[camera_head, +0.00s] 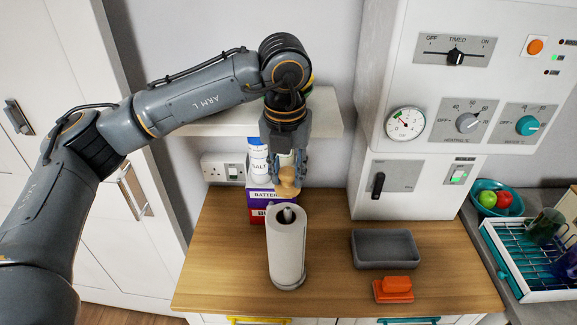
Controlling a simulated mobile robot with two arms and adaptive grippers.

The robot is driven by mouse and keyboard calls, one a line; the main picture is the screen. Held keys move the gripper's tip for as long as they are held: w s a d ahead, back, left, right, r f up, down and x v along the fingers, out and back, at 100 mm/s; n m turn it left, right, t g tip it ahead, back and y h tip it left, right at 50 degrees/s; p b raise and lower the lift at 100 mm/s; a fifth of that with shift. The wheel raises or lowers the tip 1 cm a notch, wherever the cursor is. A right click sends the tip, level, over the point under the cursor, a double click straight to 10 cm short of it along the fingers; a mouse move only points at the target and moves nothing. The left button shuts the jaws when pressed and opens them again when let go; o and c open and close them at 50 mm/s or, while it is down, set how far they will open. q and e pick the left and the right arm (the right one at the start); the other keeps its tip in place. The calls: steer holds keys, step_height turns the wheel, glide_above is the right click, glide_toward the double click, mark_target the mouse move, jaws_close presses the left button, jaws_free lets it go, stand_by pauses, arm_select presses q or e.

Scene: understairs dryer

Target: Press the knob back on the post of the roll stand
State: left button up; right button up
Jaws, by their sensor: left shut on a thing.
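The roll stand stands upright on the wooden counter, with its grey base (290,283) showing under a white paper roll (286,250). The top of its post (288,214) shows in the dark core of the roll. My left gripper (286,177) points down over the stand and is shut on the light wooden knob (287,189). The knob looks apart from the post, a little above and behind it in the picture. The fingers hide part of the knob. My right gripper is out of view.
A salt container (258,158) and stacked boxes (258,205) stand close behind the gripper. A shelf (215,124) is above them. A grey tray (385,263) and an orange object (393,290) lie right of the roll. The counter (222,265) is clear on the left.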

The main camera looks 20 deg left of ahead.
mark_target(288, 187)
arm_select(q)
steer(key=shift+f+b, duration=0.7)
steer(key=shift+f, duration=1.25)
steer(key=shift+f+b, duration=0.65)
steer(key=shift+b, duration=0.15)
steer(key=shift+b, duration=0.65)
steer(key=shift+f+b, duration=0.3)
steer(key=shift+b, duration=0.25)
stand_by(0.5)
steer(key=shift+f+b, duration=0.45)
steer(key=shift+b, duration=0.3)
stand_by(1.3)
steer(key=o, duration=1)
steer(key=shift+o, duration=0.3)
